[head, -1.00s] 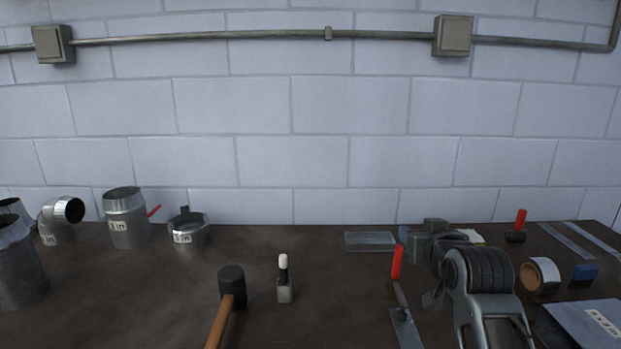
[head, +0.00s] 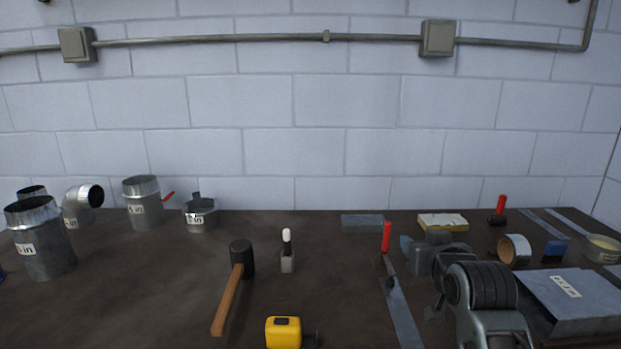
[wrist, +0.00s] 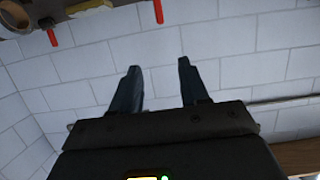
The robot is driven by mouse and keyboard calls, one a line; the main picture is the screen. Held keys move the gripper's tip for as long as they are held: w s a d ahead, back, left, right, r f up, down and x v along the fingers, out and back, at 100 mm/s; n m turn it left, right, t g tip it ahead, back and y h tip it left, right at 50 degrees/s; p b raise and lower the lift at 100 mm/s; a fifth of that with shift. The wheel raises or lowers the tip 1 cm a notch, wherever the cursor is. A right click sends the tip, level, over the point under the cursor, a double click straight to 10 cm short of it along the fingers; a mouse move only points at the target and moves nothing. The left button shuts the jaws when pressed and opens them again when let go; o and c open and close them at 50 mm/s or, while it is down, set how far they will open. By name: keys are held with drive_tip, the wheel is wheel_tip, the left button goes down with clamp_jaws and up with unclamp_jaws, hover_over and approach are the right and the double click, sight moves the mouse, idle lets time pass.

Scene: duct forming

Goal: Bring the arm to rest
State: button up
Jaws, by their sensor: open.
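My gripper (wrist: 160,82) shows in the wrist view with its two dark fingers apart and nothing between them. Behind the fingers is the white block wall. In the head view my arm reaches over the right part of the bench, and my dark wrist and gripper body (head: 430,258) point away toward the wall. The fingertips are hard to make out there. A red-handled tool (head: 386,238) stands just left of my gripper, with a long metal strip (head: 402,318) below it; I cannot tell if they touch.
A mallet (head: 240,262), a small bottle (head: 287,262) and a yellow tape measure (head: 283,333) lie mid-bench. Metal duct pieces (head: 40,240) stand at left. The left-centre bench is mostly clear.

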drive_tip(key=s+f, duration=0.4)
drive_tip(key=s+d+f+b, duration=0.1)
drive_tip(key=s+f, duration=0.3)
drive_tip(key=s+f+b, duration=0.1)
drive_tip(key=s+f, duration=0.3)
drive_tip(key=f, duration=0.1)
drive_tip(key=shift+s+d+f, duration=0.1)
drive_tip(key=shift+s+d, duration=0.05)
drive_tip(key=shift+s, duration=0.25)
drive_tip(key=s+f+b, duration=0.2)
drive_tip(key=s+f, duration=0.1)
drive_tip(key=s, duration=0.7)
drive_tip(key=s+f+b, duration=0.1)
drive_tip(key=s+f, duration=0.2)
drive_tip(key=s, duration=0.7)
drive_tip(key=s+f+b, duration=0.2)
drive_tip(key=s+f, duration=0.1)
drive_tip(key=s, duration=0.7)
drive_tip(key=a+r+b+v, duration=0.1)
drive_tip(key=b+v, duration=0.1)
drive_tip(key=v, duration=1.2)
drive_tip(key=shift+a+r+b, duration=0.25)
drive_tip(key=shift+r+b, duration=0.05)
